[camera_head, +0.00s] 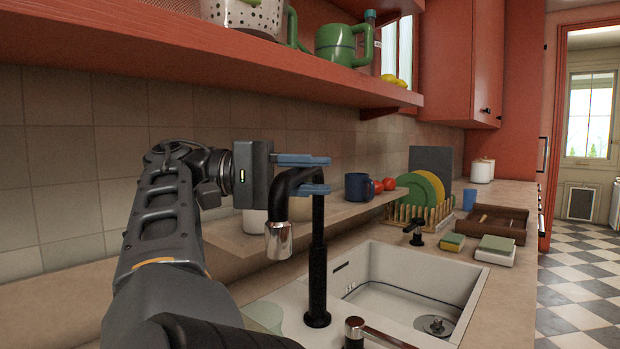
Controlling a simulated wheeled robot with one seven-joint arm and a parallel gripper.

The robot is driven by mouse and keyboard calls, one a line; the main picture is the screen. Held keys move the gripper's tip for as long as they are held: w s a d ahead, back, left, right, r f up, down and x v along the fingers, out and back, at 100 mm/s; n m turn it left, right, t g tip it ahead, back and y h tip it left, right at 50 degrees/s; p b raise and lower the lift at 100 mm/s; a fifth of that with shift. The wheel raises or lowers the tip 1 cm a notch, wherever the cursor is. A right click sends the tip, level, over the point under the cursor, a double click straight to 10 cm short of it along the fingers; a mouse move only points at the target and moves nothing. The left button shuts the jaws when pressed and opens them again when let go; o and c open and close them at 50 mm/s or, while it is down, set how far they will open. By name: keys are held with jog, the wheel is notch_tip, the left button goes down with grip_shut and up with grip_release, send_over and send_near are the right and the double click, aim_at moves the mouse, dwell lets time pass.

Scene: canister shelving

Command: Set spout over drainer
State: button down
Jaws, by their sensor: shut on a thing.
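The black tap (317,268) stands upright at the left edge of the sink. Its curved spout (283,198) ends in a chrome nozzle (279,241) pointing down, left of the basin. My gripper (316,175) comes from the left, with blue fingers above and below the top of the spout, and is shut on it. Below the nozzle, left of the basin, is a pale flat drainer surface (292,303), partly hidden by my arm. The sink basin (405,296) is to the right, with a round drain (435,325) at its bottom.
A tap lever (375,332) is at the front. A raised ledge (332,216) behind the tap holds a blue mug (358,187). A wooden dish rack (400,214) with plates, sponges (495,250) and a brown tray (492,224) stand beyond the sink. A red shelf (230,50) hangs above.

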jog(key=c, duration=0.9)
grip_release()
